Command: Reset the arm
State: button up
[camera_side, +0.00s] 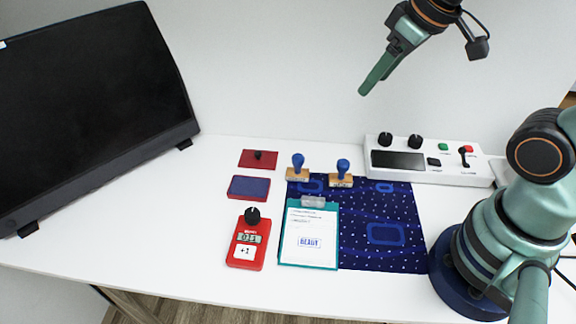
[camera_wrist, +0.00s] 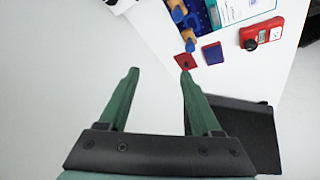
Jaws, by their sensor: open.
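My gripper (camera_side: 377,75) is raised in the air above the back of the table in the side view, pointing down and to the left. In the wrist view its two green fingers (camera_wrist: 157,72) are spread wide apart with nothing between them. My gripper touches no object. The side view shows the fingers nearly edge-on, so the gap between them does not show there.
The white table (camera_side: 180,225) holds a black monitor (camera_side: 90,95), a red counter (camera_side: 246,240), a clipboard (camera_side: 284,255), two blue-handled stamps (camera_side: 298,162), a blue ink pad (camera_side: 249,187), a red pad (camera_side: 250,159), a dark blue mat (camera_side: 405,225) and a white control box (camera_side: 440,177).

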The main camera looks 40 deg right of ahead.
jog(key=shift+s+d+m+t, duration=0.35)
jog(key=shift+s+m, duration=0.25)
jog(key=shift+m, duration=0.3)
jog(key=shift+r, duration=0.1)
jog(key=shift+c, duration=0.3)
